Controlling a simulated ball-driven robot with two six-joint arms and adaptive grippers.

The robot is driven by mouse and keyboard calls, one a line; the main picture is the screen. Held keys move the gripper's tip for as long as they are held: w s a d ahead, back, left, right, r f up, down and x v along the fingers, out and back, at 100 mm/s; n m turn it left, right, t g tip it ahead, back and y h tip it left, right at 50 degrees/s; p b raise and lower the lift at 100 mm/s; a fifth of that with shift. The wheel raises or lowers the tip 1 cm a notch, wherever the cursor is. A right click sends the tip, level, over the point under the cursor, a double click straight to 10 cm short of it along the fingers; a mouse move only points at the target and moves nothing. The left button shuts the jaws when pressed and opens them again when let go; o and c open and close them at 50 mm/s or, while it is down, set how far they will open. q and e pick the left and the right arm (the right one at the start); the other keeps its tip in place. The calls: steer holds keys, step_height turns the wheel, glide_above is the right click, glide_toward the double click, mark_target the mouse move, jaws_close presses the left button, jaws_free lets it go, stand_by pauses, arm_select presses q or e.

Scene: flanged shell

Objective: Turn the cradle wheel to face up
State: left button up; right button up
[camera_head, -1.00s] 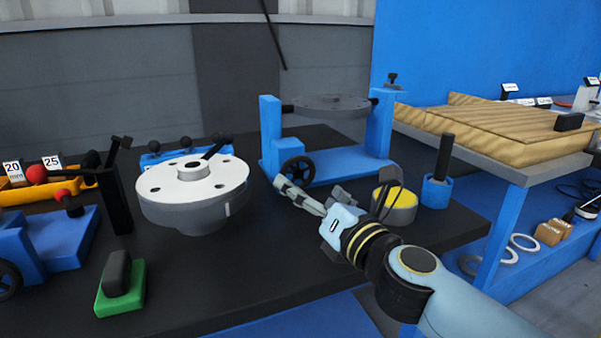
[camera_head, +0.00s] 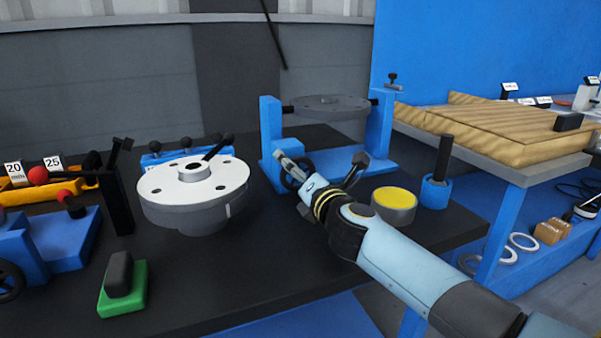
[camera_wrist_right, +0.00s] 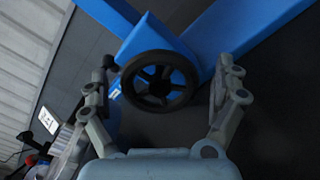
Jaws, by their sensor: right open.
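The blue cradle (camera_head: 380,130) stands at the back of the dark bench, with a grey round plate (camera_head: 330,106) held level between its two uprights. Its black spoked wheel (camera_wrist_right: 159,81) sits low on the cradle's front left. In the head view my right gripper partly covers this wheel. My right gripper (camera_head: 291,180) reaches to the wheel from the front right. In the right wrist view the open fingers (camera_wrist_right: 166,88) stand on either side of the wheel, with gaps between fingers and rim. My left gripper is not in view.
A white-topped flanged shell (camera_head: 195,180) stands to the left of my right gripper. A yellow-topped grey cylinder (camera_head: 394,204) and a black rod in a blue holder (camera_head: 436,190) stand to the right. A green block (camera_head: 122,289) lies front left.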

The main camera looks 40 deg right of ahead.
steer(key=shift+c, duration=0.2)
steer(key=c, duration=1.1)
